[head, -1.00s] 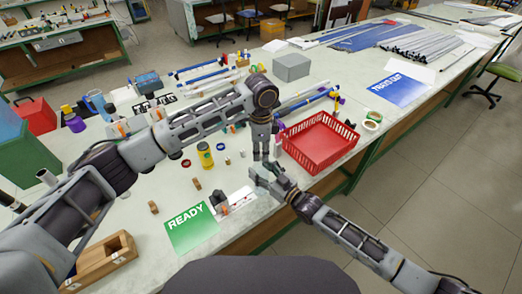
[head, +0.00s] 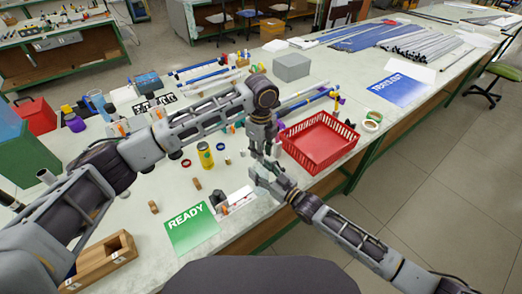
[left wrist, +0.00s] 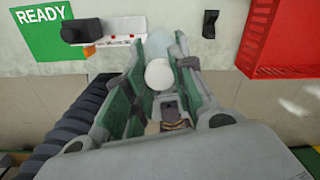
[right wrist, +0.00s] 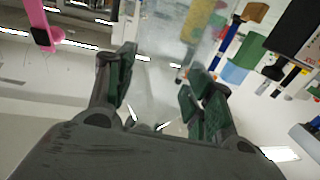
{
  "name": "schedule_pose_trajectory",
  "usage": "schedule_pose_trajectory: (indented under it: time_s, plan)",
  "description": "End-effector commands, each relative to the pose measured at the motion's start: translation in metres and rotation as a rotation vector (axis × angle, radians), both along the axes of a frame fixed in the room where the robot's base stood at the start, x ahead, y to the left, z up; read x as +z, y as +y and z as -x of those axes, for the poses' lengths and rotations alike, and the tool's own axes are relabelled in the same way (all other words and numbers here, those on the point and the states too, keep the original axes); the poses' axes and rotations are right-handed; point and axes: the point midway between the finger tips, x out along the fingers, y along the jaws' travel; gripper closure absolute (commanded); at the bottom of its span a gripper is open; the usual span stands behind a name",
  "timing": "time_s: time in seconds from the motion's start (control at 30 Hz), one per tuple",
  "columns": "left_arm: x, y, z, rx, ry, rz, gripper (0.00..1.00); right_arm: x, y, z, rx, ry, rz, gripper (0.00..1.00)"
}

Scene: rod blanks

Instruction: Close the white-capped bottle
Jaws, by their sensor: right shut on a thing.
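The white cap (left wrist: 158,73) shows from above between the fingers of my left gripper (left wrist: 162,52). The fingers stand on both sides of it, with narrow gaps, so this gripper looks open around it. My right gripper (right wrist: 155,84) is shut on a clear, see-through bottle (right wrist: 163,62), which shows faintly between its fingers. In the head view my left gripper (head: 259,148) points down just above my right gripper (head: 262,176), over the front of the table. The grippers largely hide the bottle there. I cannot tell how the cap sits on the bottle's neck.
A red basket (head: 318,143) stands close on the right. A green READY sheet (head: 190,229) and a small white holder (head: 234,202) lie near the front edge. A yellow jar (head: 205,155) and small loose parts stand to the left.

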Motion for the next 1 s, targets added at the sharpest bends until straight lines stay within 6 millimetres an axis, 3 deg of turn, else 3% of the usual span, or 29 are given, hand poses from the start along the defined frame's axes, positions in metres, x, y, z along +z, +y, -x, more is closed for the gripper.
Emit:
schedule_pose_trajectory:
  time_s: [0.03,0.17,0.57,1.0]
  plan:
    - [0.0,0.001,-0.001,0.002,-0.002,-0.001,0.7,-0.001,0.0,0.0,0.001,0.0,0.001,1.0]
    - [0.0,0.001,-0.001,0.003,-0.001,0.0,0.53,-0.001,0.0,0.0,0.001,0.001,0.001,1.0]
    - [0.003,0.0,0.0,0.004,-0.001,0.001,0.53,-0.001,0.0,0.0,0.0,0.001,0.001,1.0]
    - [0.039,0.0,0.0,0.004,-0.002,0.0,0.53,-0.001,0.0,0.0,0.0,0.001,0.001,1.0]
